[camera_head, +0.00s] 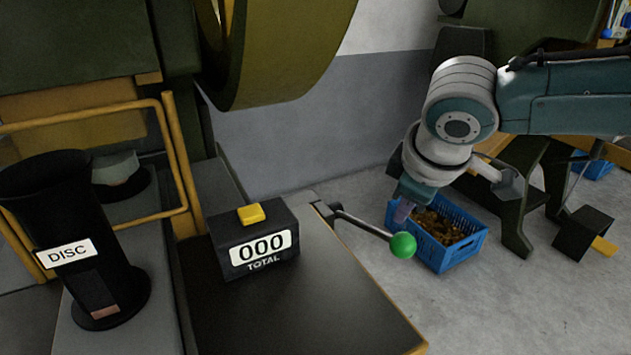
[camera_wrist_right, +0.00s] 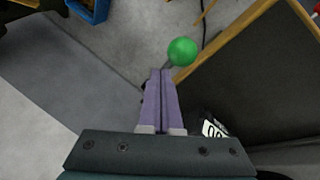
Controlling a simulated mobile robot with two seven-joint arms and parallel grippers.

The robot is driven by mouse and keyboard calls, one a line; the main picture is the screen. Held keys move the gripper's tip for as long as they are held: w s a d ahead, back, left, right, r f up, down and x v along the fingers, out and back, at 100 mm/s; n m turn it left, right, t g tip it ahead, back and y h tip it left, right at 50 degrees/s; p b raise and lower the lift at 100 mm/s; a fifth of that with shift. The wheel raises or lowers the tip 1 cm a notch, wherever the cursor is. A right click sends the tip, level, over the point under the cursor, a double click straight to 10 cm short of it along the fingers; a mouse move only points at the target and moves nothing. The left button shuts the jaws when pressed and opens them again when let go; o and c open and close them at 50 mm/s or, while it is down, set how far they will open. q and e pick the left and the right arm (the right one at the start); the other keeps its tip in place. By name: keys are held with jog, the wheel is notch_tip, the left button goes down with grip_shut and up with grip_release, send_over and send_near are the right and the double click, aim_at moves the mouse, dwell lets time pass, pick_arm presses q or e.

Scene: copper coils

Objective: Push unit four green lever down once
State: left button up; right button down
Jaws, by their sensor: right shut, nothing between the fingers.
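The green lever knob (camera_head: 403,246) is a ball at the end of a thin metal rod that slants down to the right from a pivot at the edge of the dark machine table. The knob also shows in the right wrist view (camera_wrist_right: 182,51), just beyond the fingertips and slightly to their right. My right gripper (camera_head: 403,212) is shut and empty, with its purple fingers pressed together in the right wrist view (camera_wrist_right: 160,72). In the head view it is just above the knob, and I cannot tell whether they touch. My left gripper is not in view.
A black counter box (camera_head: 228,258) reading 000 with a yellow button (camera_head: 251,214) stands on the dark table (camera_head: 330,305). A black DISC tube (camera_head: 65,215) and a yellow guard frame (camera_head: 165,130) are at left. A blue crate (camera_head: 462,262) of copper-coloured parts sits on the floor.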

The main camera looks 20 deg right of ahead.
dwell(0.6)
jog(key=shift+s+f, duration=0.15)
jog(key=shift+f, duration=0.25)
jog(key=shift+f, duration=0.2)
dwell(0.3)
